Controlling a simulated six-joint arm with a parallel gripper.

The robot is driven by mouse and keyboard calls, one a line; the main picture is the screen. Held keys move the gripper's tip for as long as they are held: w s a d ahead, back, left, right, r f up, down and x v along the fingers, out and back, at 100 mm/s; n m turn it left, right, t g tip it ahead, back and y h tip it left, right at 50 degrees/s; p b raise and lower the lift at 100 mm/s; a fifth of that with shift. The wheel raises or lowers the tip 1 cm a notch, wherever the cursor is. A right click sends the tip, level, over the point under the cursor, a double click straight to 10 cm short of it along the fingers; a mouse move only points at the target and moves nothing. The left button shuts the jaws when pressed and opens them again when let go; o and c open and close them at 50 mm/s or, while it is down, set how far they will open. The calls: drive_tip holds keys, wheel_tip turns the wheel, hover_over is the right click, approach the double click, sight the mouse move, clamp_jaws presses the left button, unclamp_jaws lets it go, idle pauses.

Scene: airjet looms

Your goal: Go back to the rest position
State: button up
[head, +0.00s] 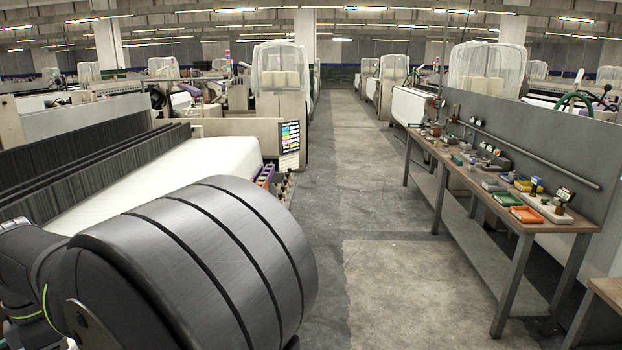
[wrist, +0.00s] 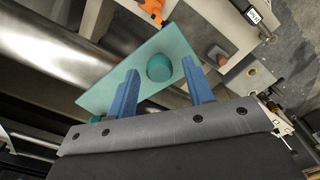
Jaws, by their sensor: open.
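My gripper (wrist: 160,66) shows in the wrist view with its two blue fingers spread apart, so it is open. A teal plate (wrist: 112,88) with a round teal knob (wrist: 159,68) lies beyond the fingers. The knob appears between the fingertips, with a gap on each side; I cannot tell how far it is in depth. In the head view my gripper is not visible; a large dark link of my arm fills the lower left. No marker of the rest position shows.
A loom with white cloth (head: 180,165) stands at the left, with a small screen (head: 290,137) at its end. A workbench (head: 520,222) with trays and small parts runs along the right. The grey aisle floor (head: 400,270) between is clear. An orange part (wrist: 150,8) shows in the wrist view.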

wheel_tip(320, 180, up, 17)
wheel_tip(320, 180, down, 16)
drive_tip(key=shift+f, duration=0.25)
drive_tip(key=shift+s+a+f+m, duration=0.1)
drive_tip(key=shift+s+f+m, duration=0.25)
drive_tip(key=shift+s, duration=0.35)
drive_tip(key=s+a+m, duration=1.1)
drive_tip(key=s+m, duration=0.1)
drive_tip(key=shift+a, duration=0.3)
drive_tip(key=shift+a+m, duration=0.55)
drive_tip(key=shift+m, duration=0.1)
drive_tip(key=shift+a+r, duration=0.1)
drive_tip(key=shift+r, duration=0.5)
